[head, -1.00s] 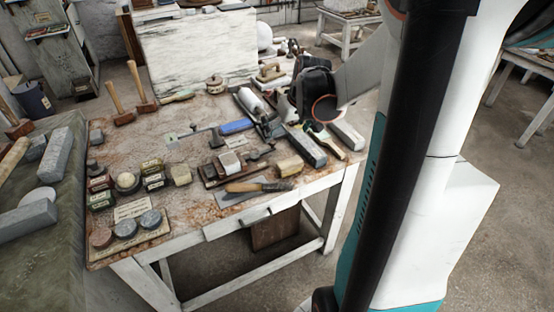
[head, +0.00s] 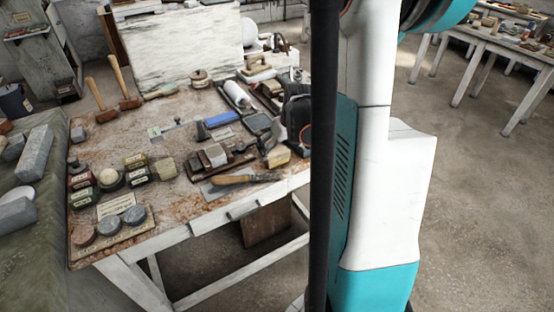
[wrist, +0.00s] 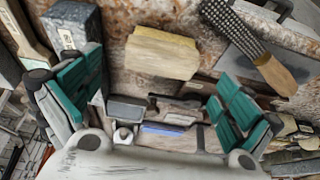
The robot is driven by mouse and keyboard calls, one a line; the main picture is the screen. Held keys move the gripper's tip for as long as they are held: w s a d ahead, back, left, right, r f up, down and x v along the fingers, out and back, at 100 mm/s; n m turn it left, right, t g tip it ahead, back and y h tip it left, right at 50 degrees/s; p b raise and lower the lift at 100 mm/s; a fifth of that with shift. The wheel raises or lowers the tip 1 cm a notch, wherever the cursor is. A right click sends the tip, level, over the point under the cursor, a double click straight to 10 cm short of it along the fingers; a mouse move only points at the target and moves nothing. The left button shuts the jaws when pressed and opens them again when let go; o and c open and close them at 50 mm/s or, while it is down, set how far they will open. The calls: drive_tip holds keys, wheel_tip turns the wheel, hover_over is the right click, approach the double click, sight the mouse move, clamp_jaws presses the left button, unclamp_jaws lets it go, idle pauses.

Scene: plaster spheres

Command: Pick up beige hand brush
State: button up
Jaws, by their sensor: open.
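A beige block-shaped piece (head: 278,156), which looks like the hand brush, lies near the front right edge of the worktable. In the wrist view the beige hand brush (wrist: 161,53) lies above the middle, with a yellowish upper part and a paler striped lower part. My gripper (wrist: 158,97) is open and empty, its green-padded fingers spread to the left and right. The brush lies between the finger directions but beyond the tips, apart from them. In the head view my dark wrist hangs just above and behind the brush; the fingertips cannot be made out there.
A wooden-handled rasp (wrist: 254,42) lies close to the brush's right in the wrist view; a grey stone block (wrist: 75,28) lies to its left. A blue block (head: 221,118) and several tools crowd the worktable (head: 160,215).

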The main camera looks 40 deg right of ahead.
sight(277, 152)
drive_tip(key=b+x, duration=0.2)
drive_tip(key=x, duration=0.2)
drive_tip(key=shift+w+f, duration=0.15)
drive_tip(key=shift+f, duration=0.2)
drive_tip(key=shift+r, duration=0.1)
drive_tip(key=c, duration=1.2)
drive_tip(key=shift+o, duration=0.2)
drive_tip(key=shift+r, duration=0.1)
wheel_tip(277, 152, up, 20)
drive_tip(key=p, duration=0.7)
drive_tip(key=o, duration=0.4)
drive_tip(key=shift+c, duration=1.3)
